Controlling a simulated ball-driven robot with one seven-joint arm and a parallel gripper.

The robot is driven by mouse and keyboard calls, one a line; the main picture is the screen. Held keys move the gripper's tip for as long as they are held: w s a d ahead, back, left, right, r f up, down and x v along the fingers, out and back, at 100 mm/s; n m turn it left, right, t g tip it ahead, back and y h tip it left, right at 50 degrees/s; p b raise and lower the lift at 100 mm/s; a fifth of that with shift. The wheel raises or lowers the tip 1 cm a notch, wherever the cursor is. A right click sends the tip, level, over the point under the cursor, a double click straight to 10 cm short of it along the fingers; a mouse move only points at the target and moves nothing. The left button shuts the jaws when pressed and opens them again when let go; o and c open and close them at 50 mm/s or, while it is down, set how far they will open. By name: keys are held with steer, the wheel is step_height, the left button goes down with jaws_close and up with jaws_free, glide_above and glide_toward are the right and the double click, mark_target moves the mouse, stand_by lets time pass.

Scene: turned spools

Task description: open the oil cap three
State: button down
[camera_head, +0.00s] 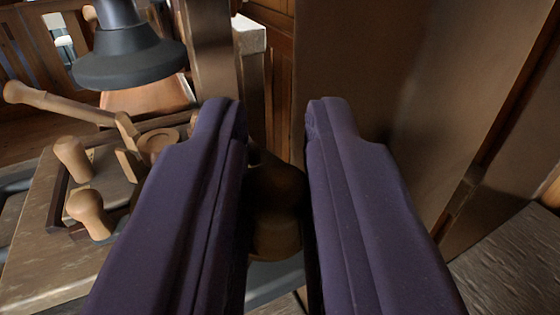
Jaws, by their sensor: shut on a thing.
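My gripper (275,118) fills the middle of the view with two long purple fingers. They are shut on a dark brown rounded turned piece (275,205), which shows low in the gap between them. The fingers hide its sides. I cannot tell whether this piece is oil cap three, as no number shows. A wooden board (40,268) lies to the left, bearing light turned wooden knobs (88,212) and (72,158). A small round wooden disc (158,142) sits on it, just left of the left finger.
A light wooden lever (60,104) slants over the board's far side. A dark grey flared shape (130,60) hangs above it. A tall brown wooden panel (390,80) stands close behind and right of the fingers. Grey wood-grained floor (510,265) shows at lower right.

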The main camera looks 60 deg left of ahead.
steer(key=shift+w+a, duration=0.1)
stand_by(0.4)
steer(key=c, duration=1.1)
jaws_free()
steer(key=p+v, duration=0.2)
steer(key=v, duration=0.5)
steer(key=shift+d, duration=0.35)
